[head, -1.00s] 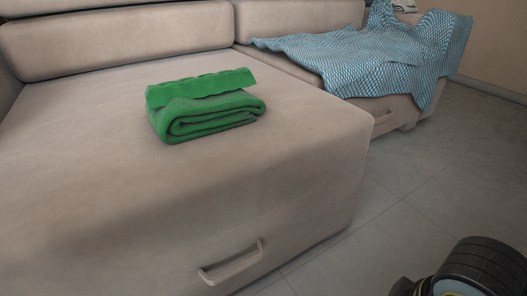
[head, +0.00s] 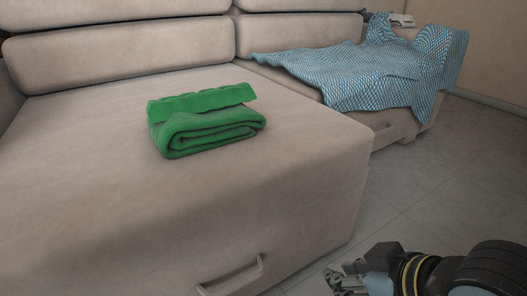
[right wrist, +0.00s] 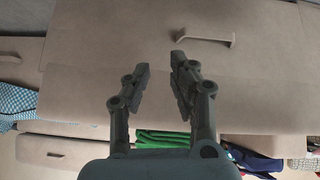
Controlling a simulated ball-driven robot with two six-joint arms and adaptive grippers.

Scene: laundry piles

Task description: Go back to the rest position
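My right gripper (head: 346,277) is at the lower right of the head view, in front of the sofa and apart from it. In the right wrist view my right gripper (right wrist: 160,75) has its two fingers apart with nothing between the tips. A folded green cloth (head: 205,122) lies on the sofa seat (head: 90,180). The green cloth also shows low in the right wrist view (right wrist: 162,138), partly hidden behind the gripper. My left gripper is in neither view.
A blue and white patterned cloth (head: 375,72) is draped over the sofa's far right part and hangs over its front. A handle (head: 232,276) sticks out of the sofa's front. Bare floor (head: 420,190) lies to the right. Dark and coloured cloths (right wrist: 262,160) show low in the right wrist view.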

